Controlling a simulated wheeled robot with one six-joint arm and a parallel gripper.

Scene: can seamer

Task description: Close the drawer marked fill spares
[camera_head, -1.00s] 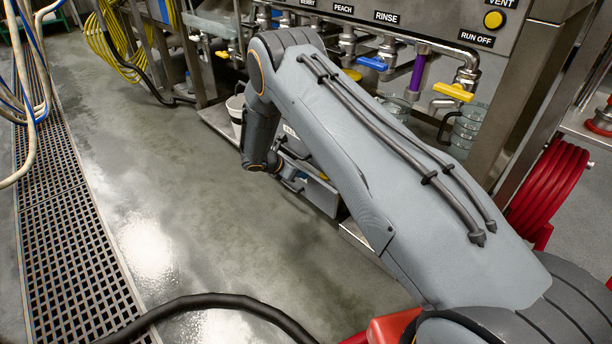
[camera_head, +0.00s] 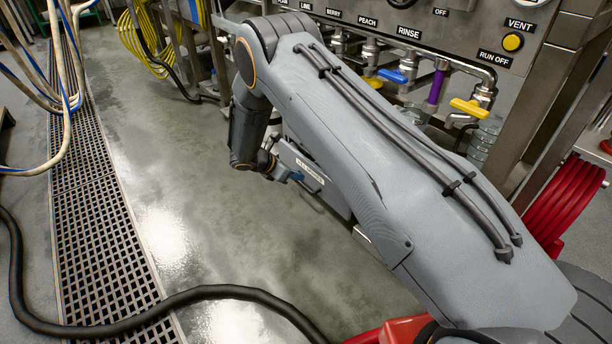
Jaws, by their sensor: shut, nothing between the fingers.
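A grey drawer front with a white label (camera_head: 310,171) shows low under the machine, just right of my wrist. The label's small print is hard to read. My forearm covers the rest of the drawer and the cabinet around it, so I cannot tell how far out it stands. My gripper (camera_head: 285,175) is low beside the left end of this front, small and partly hidden by my wrist. It is shut and empty. A small blue part shows there. I cannot tell whether the gripper touches the drawer.
The steel filling machine (camera_head: 465,40) with labelled taps stands behind my arm. Open wet floor (camera_head: 190,150) lies to the left, beside a floor drain grate (camera_head: 90,190). A black hose (camera_head: 215,292) crosses the foreground. A red hose reel (camera_head: 562,200) stands at the right.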

